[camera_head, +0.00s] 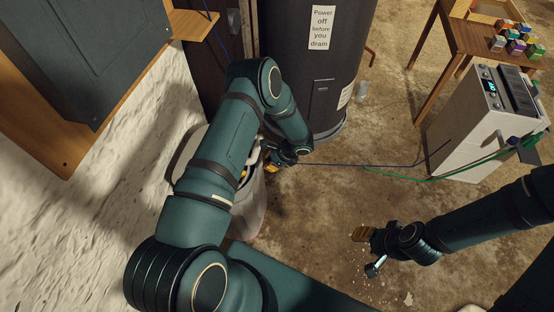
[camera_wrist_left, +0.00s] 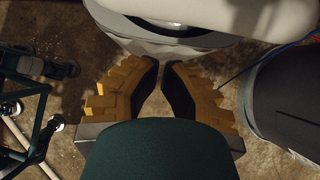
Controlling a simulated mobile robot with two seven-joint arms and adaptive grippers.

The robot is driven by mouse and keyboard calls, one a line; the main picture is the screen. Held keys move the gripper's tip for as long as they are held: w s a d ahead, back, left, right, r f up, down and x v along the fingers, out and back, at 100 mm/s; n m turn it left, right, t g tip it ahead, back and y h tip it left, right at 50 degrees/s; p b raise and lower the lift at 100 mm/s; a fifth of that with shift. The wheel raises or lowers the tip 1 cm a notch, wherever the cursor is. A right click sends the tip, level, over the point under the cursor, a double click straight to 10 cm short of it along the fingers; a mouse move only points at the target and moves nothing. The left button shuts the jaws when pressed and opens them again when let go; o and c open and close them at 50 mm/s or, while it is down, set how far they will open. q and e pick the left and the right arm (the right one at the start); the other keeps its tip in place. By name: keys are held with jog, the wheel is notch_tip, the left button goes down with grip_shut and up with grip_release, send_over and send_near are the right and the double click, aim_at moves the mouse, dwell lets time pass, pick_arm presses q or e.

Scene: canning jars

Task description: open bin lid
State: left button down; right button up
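The pale bin (camera_head: 252,203) stands on the floor left of centre in the head view, largely hidden behind my left arm. In the left wrist view a white and grey rounded shape, seemingly the bin (camera_wrist_left: 190,40), lies just beyond the fingertips; I cannot make out its lid edge. My left gripper (camera_head: 285,165) is beside the bin's upper right side. In the left wrist view its yellow fingers (camera_wrist_left: 161,68) stand slightly apart with nothing between them. My right gripper (camera_head: 358,234) hangs over the floor, away from the bin; its finger gap is not clear.
A dark cylindrical tank (camera_head: 312,75) stands close behind the bin. A pale wall is on the left. A white appliance (camera_head: 470,125) and a wooden table (camera_head: 470,38) with coloured blocks are at right. Blue and green cords (camera_head: 395,170) cross the floor, which is otherwise mostly bare.

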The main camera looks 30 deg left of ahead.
pick_arm(q)
jog(key=shift+s+a+r, duration=0.1)
jog(key=shift+a+r, duration=0.35)
jog(key=shift+r, duration=0.35)
jog(key=shift+s+a+r, duration=0.1)
jog(key=shift+a+r, duration=0.35)
jog(key=shift+r, duration=0.3)
pick_arm(e)
jog(key=shift+r, duration=0.15)
pick_arm(q)
jog(key=shift+r, duration=0.1)
pick_arm(e)
jog(key=shift+r, duration=0.1)
